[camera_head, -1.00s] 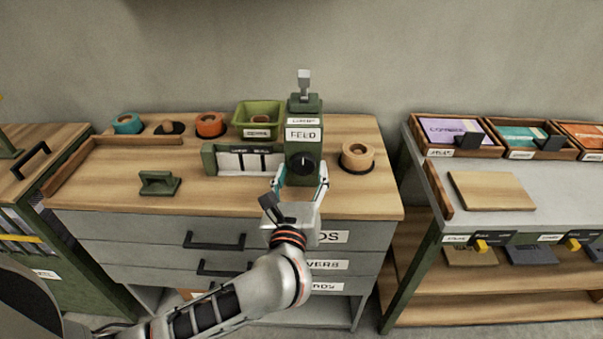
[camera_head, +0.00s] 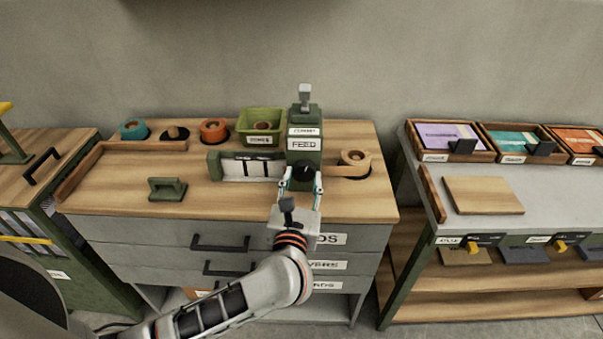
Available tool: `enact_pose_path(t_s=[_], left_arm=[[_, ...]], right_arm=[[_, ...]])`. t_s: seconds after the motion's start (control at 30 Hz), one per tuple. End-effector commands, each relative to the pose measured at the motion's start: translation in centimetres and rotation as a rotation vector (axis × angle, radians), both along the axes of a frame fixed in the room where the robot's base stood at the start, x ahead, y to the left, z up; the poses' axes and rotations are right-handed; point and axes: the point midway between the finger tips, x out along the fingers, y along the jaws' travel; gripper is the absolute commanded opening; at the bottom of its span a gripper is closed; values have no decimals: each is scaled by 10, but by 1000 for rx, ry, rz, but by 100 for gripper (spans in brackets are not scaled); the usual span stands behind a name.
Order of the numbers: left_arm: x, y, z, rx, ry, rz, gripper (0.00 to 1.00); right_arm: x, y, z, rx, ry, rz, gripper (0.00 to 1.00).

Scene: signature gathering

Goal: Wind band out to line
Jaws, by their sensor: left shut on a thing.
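A green feed device (camera_head: 304,130) labelled FEED stands near the back right of the wooden counter, with a dark round knob (camera_head: 305,169) low on its front. My left gripper (camera_head: 303,181) is shut on the knob, a finger at each side. A tan roll (camera_head: 354,159) stands just right of the device, and a tan band (camera_head: 343,171) runs between them. To the left, a green-ended gauge (camera_head: 250,168) shows a white face with dark upright lines. I cannot make out any band on it. My right gripper is not in view.
A teal roll (camera_head: 134,130), an orange roll (camera_head: 213,130) and a green bin (camera_head: 260,122) stand at the back. A green handled block (camera_head: 167,188) sits front left. Drawers (camera_head: 180,235) lie below; a grey bench (camera_head: 480,200) with trays stands right. The front counter is mostly clear.

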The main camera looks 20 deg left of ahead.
Motion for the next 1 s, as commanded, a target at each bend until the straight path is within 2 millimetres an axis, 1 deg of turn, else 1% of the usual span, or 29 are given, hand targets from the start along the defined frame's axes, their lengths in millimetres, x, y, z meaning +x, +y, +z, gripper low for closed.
enact_pose_path(t_s=[0.03,0.1,0.3,0.37,0.43,0.5,0.6,0.77,1.0], left_arm=[[0,1,7,43,14,1,17],[0,1,6,107,34,2,17],[-1,1,5,288,87,2,17],[-1,1,5,343,102,0,17],[-1,1,4,407,120,0,17],[-1,1,4,470,139,1,17],[-1,1,3,561,164,1,17],[0,1,3,702,202,1,17],[0,1,4,884,254,1,17]], right_arm=[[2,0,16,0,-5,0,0],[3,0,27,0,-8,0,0],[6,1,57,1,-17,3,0],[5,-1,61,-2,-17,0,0],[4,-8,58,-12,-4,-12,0],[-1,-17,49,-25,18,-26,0],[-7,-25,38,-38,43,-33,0],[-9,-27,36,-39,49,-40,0],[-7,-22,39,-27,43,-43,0]])
